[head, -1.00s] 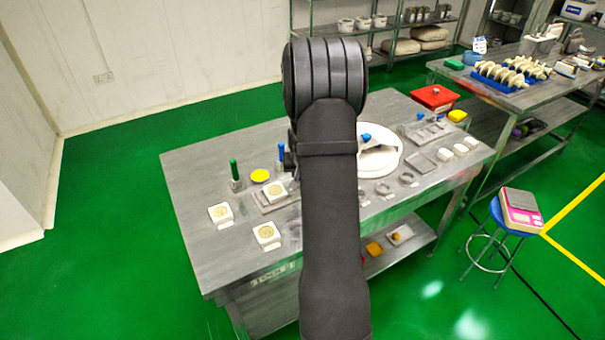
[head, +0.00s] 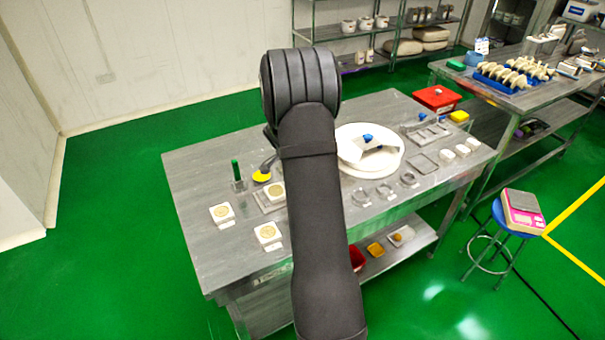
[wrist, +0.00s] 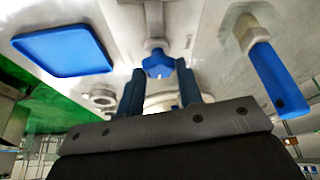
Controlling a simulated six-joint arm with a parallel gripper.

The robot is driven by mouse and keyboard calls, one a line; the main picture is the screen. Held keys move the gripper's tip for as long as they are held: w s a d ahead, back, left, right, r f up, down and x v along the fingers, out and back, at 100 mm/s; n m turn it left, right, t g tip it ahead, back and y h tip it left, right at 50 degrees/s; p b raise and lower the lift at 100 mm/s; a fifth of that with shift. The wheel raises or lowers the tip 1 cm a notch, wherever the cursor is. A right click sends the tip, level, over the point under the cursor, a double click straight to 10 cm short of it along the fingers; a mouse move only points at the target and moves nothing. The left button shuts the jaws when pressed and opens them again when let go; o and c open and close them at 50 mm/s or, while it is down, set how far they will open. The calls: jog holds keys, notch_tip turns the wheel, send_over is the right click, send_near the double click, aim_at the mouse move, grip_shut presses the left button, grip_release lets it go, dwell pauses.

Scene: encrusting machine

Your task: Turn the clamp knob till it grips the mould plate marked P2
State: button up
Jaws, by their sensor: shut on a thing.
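In the wrist view, my gripper (wrist: 159,84) has its two dark blue fingers on either side of a blue lobed clamp knob (wrist: 158,65). It is shut on this knob, which sits on a short pale stem. In the head view my gripper and the knob are hidden behind my arm. A pale mould plate with a round tan centre (head: 276,191) lies on a grey base on the table. Two similar plates lie in front, a left one (head: 221,213) and a right one (head: 267,232). Their markings are too small to read.
The wrist view shows a flat blue panel (wrist: 64,50) at left and a blue handle (wrist: 274,78) at right. On the table are a green-handled tool (head: 236,171), a yellow disc (head: 261,177) and a round white unit (head: 350,161). The table's left part (head: 200,177) is clear.

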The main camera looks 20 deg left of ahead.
jog(key=shift+a+m+g+h, duration=0.1)
jog(key=shift+m+g+h, duration=0.2)
jog(key=shift+m, duration=0.85)
jog(key=shift+m+g+h, duration=0.3)
jog(key=shift+m, duration=0.85)
jog(key=o, duration=1)
jog(key=shift+r, duration=0.1)
jog(key=v, duration=1.7)
jog(key=shift+w+a+r, duration=0.1)
jog(key=shift+w+r, duration=0.05)
jog(key=shift+w, duration=0.05)
